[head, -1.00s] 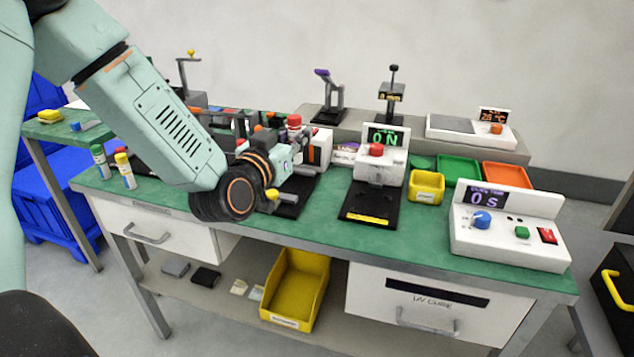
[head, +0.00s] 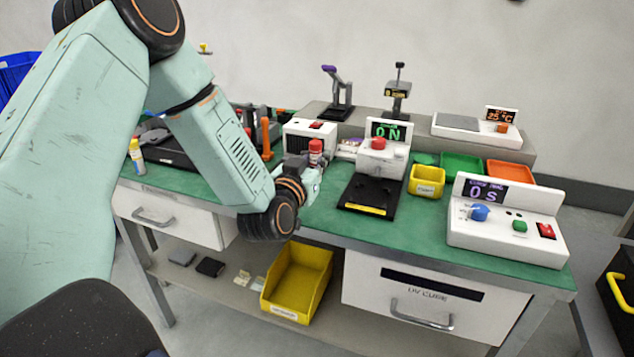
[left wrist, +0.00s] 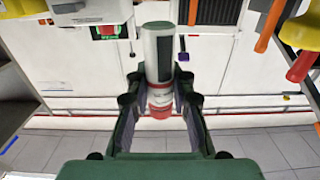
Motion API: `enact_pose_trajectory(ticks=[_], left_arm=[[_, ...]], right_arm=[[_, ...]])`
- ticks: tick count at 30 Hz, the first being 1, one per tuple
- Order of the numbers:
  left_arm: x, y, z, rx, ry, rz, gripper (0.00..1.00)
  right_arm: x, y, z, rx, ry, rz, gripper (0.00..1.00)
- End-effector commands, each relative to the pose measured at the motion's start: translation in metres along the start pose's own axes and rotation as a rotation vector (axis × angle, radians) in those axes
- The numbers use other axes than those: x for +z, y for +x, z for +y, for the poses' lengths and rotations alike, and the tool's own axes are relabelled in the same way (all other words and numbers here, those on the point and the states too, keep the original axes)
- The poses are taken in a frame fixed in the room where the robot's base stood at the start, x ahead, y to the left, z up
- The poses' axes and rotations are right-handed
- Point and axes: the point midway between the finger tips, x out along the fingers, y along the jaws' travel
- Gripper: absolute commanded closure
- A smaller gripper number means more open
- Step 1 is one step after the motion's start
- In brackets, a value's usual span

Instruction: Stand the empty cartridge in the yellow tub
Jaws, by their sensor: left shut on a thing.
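My left gripper (head: 308,172) is shut on the cartridge (head: 316,148), which shows a red cap at its upper end, above the front part of the green bench. In the left wrist view, the cartridge (left wrist: 158,55) is a pale cylinder with a dark grey panel and a red band and end, between the two dark fingers (left wrist: 158,92). A small yellow tub (head: 426,190) with a label stands on the bench, right of the black-based press. The gripper is left of this tub and apart from it. My right gripper is not in view.
The press (head: 368,197) with a red knob and "ON" display stands between gripper and tub. A white timer box (head: 508,240) is at the right. Green (head: 461,157) and orange (head: 510,166) trays lie behind. A larger yellow bin (head: 298,283) sits on the lower shelf.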

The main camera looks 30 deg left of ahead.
Motion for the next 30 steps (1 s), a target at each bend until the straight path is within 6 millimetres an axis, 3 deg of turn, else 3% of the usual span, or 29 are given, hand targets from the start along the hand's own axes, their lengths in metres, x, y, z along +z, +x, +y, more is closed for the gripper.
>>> enact_pose_trajectory(ticks=[13,26,27,30], left_arm=[[0.046,0.0,0.006,0.006,0.003,0.002,1.0],[0.05,0.0,0.007,0.007,0.002,0.002,1.0],[0.05,0.0,0.007,0.007,0.002,0.002,0.77],[0.049,0.0,0.007,0.006,0.002,0.002,0.68]], right_arm=[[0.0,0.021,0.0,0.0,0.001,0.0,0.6],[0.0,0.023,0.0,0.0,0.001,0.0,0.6],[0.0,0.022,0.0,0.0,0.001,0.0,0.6],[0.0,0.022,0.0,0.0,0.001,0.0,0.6]])
